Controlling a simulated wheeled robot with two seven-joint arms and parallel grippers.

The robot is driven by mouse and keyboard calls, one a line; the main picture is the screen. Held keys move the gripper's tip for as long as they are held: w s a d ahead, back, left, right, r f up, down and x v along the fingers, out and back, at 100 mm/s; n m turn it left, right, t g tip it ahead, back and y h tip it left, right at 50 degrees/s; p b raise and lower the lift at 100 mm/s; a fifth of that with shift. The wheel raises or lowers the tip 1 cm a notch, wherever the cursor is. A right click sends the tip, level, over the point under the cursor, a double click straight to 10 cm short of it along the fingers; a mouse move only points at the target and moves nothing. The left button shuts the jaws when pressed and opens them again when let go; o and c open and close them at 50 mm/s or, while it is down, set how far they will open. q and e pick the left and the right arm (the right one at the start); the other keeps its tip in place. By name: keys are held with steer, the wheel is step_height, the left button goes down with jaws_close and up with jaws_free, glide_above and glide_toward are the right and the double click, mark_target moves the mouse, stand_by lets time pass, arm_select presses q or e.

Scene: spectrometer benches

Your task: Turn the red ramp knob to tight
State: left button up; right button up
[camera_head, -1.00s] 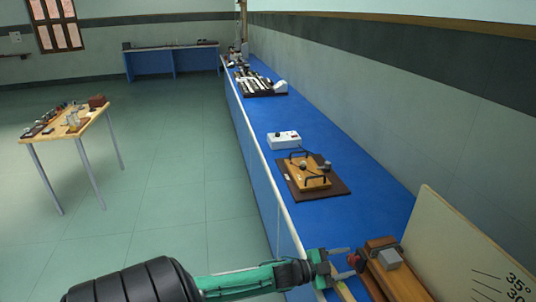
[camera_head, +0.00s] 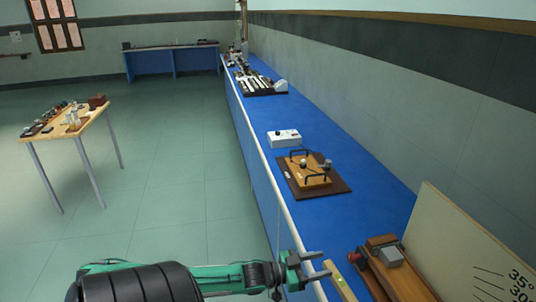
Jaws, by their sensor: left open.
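The red ramp knob (camera_head: 354,257) shows at the left end of the wooden ramp (camera_head: 405,284), at the lower right on the blue bench. My left gripper (camera_head: 325,264) is open and empty. It is just to the left of the knob, its fingers pointing towards it, with a small gap between them. A grey block (camera_head: 391,257) lies on the ramp. A pale board with an angle scale (camera_head: 465,250), marked 35° and 30°, stands to the right of the ramp. My right gripper is not in view.
A light strip with a green spot (camera_head: 340,281) lies just below the knob. Farther along the blue bench (camera_head: 345,140) are a wooden apparatus on a dark board (camera_head: 340,186) and a white box (camera_head: 284,137). A side table (camera_head: 93,117) stands at the left.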

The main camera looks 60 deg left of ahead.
arm_select(q)
steer(key=v, duration=0.6)
steer(key=s+a+f+n+g+y, duration=0.1)
steer(key=s+a+f+y, duration=0.1)
steer(key=f, duration=0.6)
steer(key=s+a+f+g+y+b, duration=0.1)
steer(key=a+f+y, duration=0.1)
steer(key=f, duration=0.7)
steer(key=s+a+f+n+g+y+b, duration=0.1)
steer(key=s+a+f+g+y, duration=0.1)
steer(key=f, duration=0.7)
steer(key=shift+s+a+n, duration=0.3)
steer(key=shift+s, duration=0.05)
